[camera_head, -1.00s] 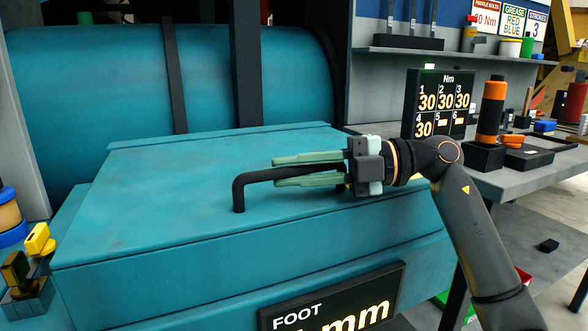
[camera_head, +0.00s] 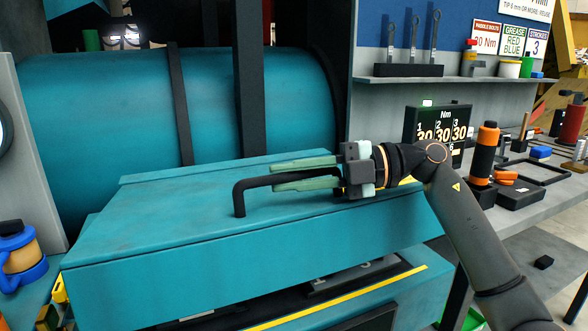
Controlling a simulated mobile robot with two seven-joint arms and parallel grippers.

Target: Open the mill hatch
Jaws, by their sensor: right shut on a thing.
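The mill hatch (camera_head: 160,230) is a wide teal lid in front of the teal drum (camera_head: 90,125). Its front edge is raised, and a dark gap with a yellow strip (camera_head: 340,297) shows below it. A black bar handle (camera_head: 239,198) stands on its top. My right gripper (camera_head: 305,174) comes in from the right and is shut on the handle, with its pale green fingers on either side of the bar. My left gripper is not in view.
A grey bench (camera_head: 535,208) on the right holds a torque display (camera_head: 415,125), an orange and black tool (camera_head: 484,150) and a black tray (camera_head: 538,171). A blue and tan object (camera_head: 20,262) is at the left edge. Dark upright bars (camera_head: 248,80) stand behind the hatch.

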